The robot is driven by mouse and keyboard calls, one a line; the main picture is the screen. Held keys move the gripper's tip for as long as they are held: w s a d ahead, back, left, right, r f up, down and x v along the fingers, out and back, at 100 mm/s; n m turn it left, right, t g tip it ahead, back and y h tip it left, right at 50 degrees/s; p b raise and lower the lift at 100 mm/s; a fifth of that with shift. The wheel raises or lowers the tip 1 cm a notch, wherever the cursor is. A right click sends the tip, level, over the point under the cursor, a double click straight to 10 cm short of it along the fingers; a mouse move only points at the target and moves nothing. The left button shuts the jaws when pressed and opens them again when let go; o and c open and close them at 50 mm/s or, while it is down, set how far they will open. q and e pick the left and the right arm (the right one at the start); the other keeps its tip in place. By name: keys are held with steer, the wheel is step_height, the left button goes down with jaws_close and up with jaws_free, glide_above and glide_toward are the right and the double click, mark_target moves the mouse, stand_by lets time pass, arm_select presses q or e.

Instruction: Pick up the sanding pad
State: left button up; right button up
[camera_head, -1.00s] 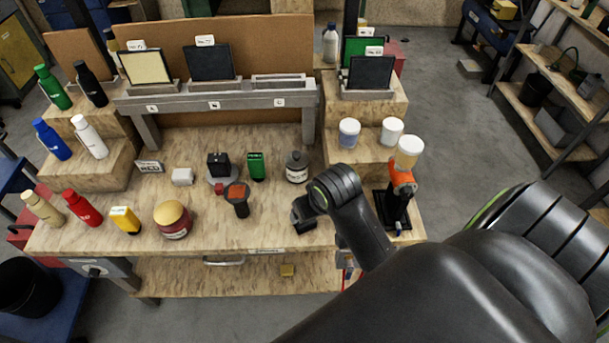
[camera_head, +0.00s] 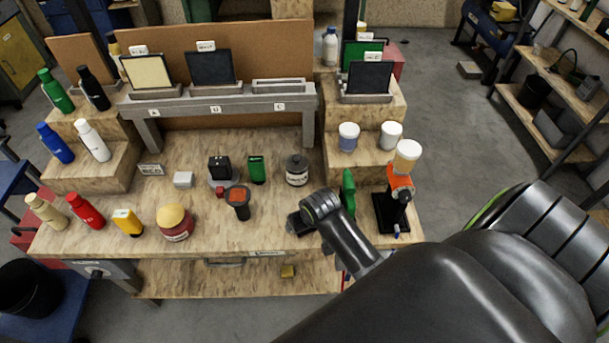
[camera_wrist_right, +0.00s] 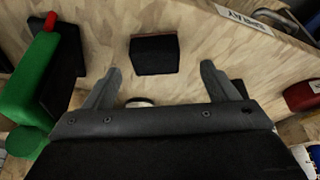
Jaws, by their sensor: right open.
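A dark block with a thin reddish-brown edge, which looks like the sanding pad (camera_wrist_right: 154,54), lies on the wooden bench top in the right wrist view. My right gripper (camera_wrist_right: 160,67) is open, its two fingers apart with the block seen between and beyond their tips. Nothing is held; I cannot tell the height above the bench. In the head view the right gripper (camera_head: 298,223) is low over the front right of the bench. The pad cannot be told apart from the dark gripper there. My left gripper is not in view.
The bench front edge is close.

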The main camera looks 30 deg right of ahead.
steer(key=x, duration=0.1)
steer(key=p+x, duration=0.1)
steer(key=x, duration=0.1)
steer(key=shift+w+d, duration=0.25)
steer(key=shift+d, duration=0.05)
steer(key=shift+x, duration=0.8)
steer(key=c, duration=1.1)
steer(key=shift+o, duration=0.2)
step_height(320, 180, up, 10)
steer(key=shift+b, duration=0.7)
